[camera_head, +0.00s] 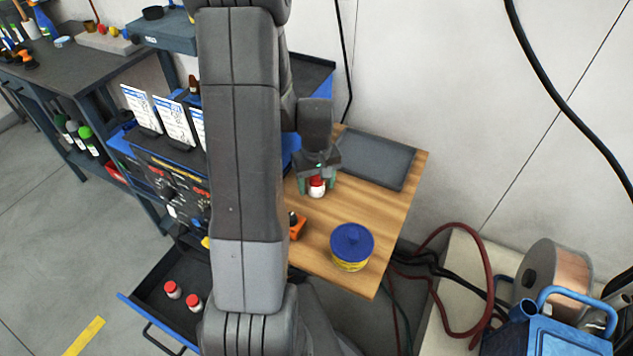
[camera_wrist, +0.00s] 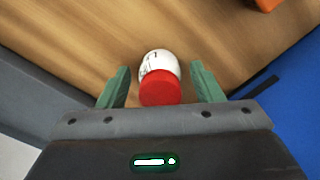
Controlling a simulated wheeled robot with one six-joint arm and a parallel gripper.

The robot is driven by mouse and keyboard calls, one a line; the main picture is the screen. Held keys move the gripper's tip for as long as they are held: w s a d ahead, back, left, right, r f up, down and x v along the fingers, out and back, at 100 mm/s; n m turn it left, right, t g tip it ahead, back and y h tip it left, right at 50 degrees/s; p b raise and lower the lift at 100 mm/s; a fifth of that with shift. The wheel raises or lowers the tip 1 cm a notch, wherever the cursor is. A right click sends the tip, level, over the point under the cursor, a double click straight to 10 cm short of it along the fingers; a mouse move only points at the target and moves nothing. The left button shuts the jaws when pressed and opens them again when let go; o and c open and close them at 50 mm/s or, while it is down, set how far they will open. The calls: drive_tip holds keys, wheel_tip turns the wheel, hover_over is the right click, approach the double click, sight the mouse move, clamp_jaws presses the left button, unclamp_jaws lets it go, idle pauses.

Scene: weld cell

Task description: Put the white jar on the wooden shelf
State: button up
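The white jar (camera_head: 317,193) with a red lid is at the wooden shelf (camera_head: 395,225), near its left side and in front of the grey tray. It looks upright on the wood. My gripper (camera_head: 317,183) is above it, with its green fingers on either side of the jar. In the wrist view the jar (camera_wrist: 159,66) sits between the fingertips (camera_wrist: 160,78), with a visible gap on each side, so the gripper is open. My arm hides part of the shelf's left side in the head view.
A dark grey tray (camera_head: 378,160) lies at the shelf's back. Two red-lidded jars (camera_head: 183,296) are in the open drawer (camera_head: 150,285). Hoses (camera_head: 440,290) hang at the right.

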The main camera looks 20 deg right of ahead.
sight(317, 177)
drive_tip(key=shift+r, duration=0.1)
wheel_tip(317, 177, up, 12)
drive_tip(key=p, duration=0.1)
idle(0.4)
drive_tip(key=shift+r, duration=0.1)
